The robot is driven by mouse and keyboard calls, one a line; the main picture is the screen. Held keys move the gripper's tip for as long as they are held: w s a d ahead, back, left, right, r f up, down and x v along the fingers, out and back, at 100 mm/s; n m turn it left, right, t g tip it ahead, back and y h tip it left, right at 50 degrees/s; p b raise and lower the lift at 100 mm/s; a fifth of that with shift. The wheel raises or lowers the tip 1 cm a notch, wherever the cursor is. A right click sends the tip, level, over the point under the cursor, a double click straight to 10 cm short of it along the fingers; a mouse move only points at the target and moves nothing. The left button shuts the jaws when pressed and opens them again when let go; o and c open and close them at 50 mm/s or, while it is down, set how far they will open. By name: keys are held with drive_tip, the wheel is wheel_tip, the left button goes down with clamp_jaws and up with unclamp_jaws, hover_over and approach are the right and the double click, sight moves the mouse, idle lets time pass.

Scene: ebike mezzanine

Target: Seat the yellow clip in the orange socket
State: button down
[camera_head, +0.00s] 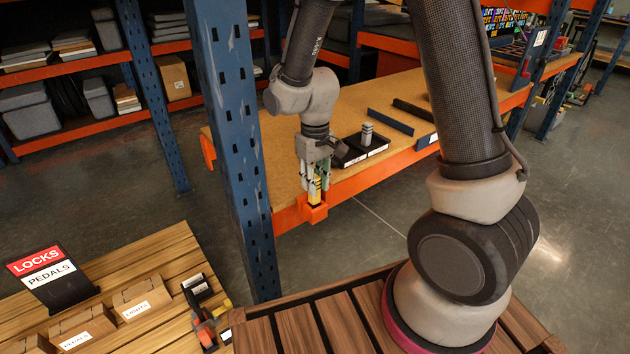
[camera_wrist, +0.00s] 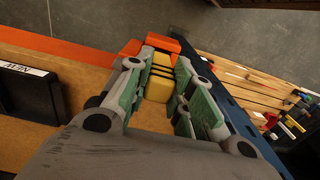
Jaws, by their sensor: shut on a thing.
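The yellow clip (camera_head: 315,190) has dark bands and is held upright between the fingers of my gripper (camera_head: 316,178). In the wrist view the clip (camera_wrist: 160,78) sits between the green-padded fingers of my gripper (camera_wrist: 155,95), which are shut on it. The orange socket (camera_head: 313,211) is fixed at the front edge of the shelf, directly below the clip. It also shows in the wrist view (camera_wrist: 163,42), just beyond the clip. The clip's lower end is at the socket's top; I cannot tell whether it is inside.
A blue rack post (camera_head: 236,130) stands close to the left of my gripper. A black tray (camera_head: 358,152) with a grey stack (camera_head: 367,132) lies on the shelf (camera_head: 285,150) to the right. Dark bars (camera_head: 390,121) lie farther back. A wooden table (camera_head: 150,270) with boxes is at lower left.

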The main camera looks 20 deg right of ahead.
sight(315, 203)
drive_tip(key=shift+f, duration=1.95)
drive_tip(key=c, duration=1.2)
unclamp_jaws()
drive_tip(key=shift+c, duration=0.2)
drive_tip(key=shift+r, duration=0.35)
drive_tip(key=shift+o, duration=0.4)
wheel_tip(315, 203, up, 11)
drive_tip(key=shift+a+r, duration=0.1)
drive_tip(key=shift+s, duration=0.1)
drive_tip(key=s+d+r+m+t, duration=0.3)
drive_tip(key=s+d+r+t, duration=0.1)
drive_tip(key=s+d+r, duration=1.1)
drive_tip(key=s+r, duration=0.1)
drive_tip(key=s, duration=0.2)
drive_tip(key=shift+s+m, duration=0.25)
drive_tip(key=shift+m, duration=0.05)
